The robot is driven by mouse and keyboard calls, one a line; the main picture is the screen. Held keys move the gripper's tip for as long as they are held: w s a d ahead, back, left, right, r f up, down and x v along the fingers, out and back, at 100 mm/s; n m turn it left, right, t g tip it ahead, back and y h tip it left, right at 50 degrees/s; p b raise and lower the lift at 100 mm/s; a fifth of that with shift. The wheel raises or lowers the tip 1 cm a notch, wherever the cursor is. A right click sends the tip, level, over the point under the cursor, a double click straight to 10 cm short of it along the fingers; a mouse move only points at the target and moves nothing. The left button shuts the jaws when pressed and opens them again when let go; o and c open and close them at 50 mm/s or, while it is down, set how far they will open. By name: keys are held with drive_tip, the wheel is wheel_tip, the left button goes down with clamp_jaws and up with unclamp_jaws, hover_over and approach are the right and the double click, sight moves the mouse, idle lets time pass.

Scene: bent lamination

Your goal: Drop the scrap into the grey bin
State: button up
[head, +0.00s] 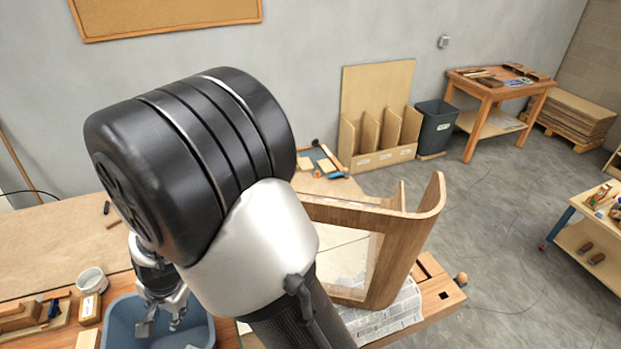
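My gripper (161,325) hangs over a blue-grey open tub (204,312) on the bench at the lower left. Its two fingertips are apart, and I see nothing between them. A dark grey bin (437,130) with a small white label stands on the floor by the back wall, far from my gripper. I cannot single out the scrap; the tub's inside is partly hidden by my gripper and cut by the frame edge.
A bent wood lamination (398,245) stands on the bench right of my arm. A white cup (92,281) and small blocks lie left of the tub. A small table (500,83) stands beside the dark bin. Open floor (500,250) lies at the right.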

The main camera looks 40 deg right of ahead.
drive_tip(key=v, duration=1)
drive_tip(key=shift+s+d, duration=0.1)
drive_tip(key=shift+s, duration=0.05)
drive_tip(key=s+d+f+n+t+h+b, duration=0.1)
drive_tip(key=s+d+n+b, duration=0.4)
drive_tip(key=s, duration=0.5)
drive_tip(key=s+d+f+n+b, duration=0.1)
drive_tip(key=s+d+n+b, duration=0.4)
drive_tip(key=s+b, duration=0.3)
drive_tip(key=shift+s+d+n+t+h, duration=0.4)
drive_tip(key=shift+s+n, duration=0.4)
drive_tip(key=shift+s, duration=0.25)
